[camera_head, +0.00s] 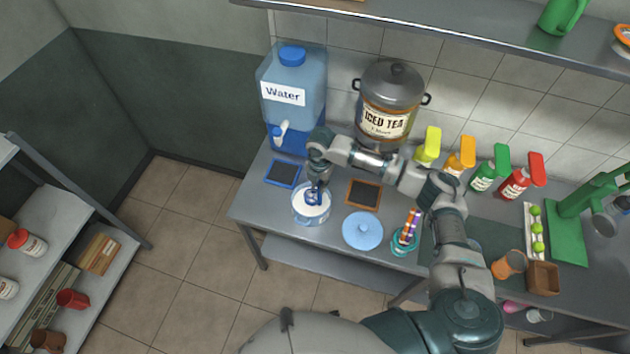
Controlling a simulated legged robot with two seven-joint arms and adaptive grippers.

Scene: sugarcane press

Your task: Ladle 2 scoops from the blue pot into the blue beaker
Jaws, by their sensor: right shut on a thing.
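The blue pot (297,213) stands at the front left of the steel table, uncovered, with white contents. My right gripper (316,184) is over the pot, its fingers pointing down and shut on a blue ladle (314,198). The ladle's lower end is inside the pot; how deep it sits in the white contents is hard to tell. A light-blue lid (362,230) lies flat on the table to the right of the pot. I cannot clearly make out a blue beaker; a small bluish thing (474,246) is mostly hidden by my right arm. My left gripper is not in view.
A water dispenser (291,95) and an iced tea urn (391,105) stand behind. A teal cup with straws (405,240) is right of the lid. Several syrup bottles (490,170) line the back. A green press (570,225) stands far right.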

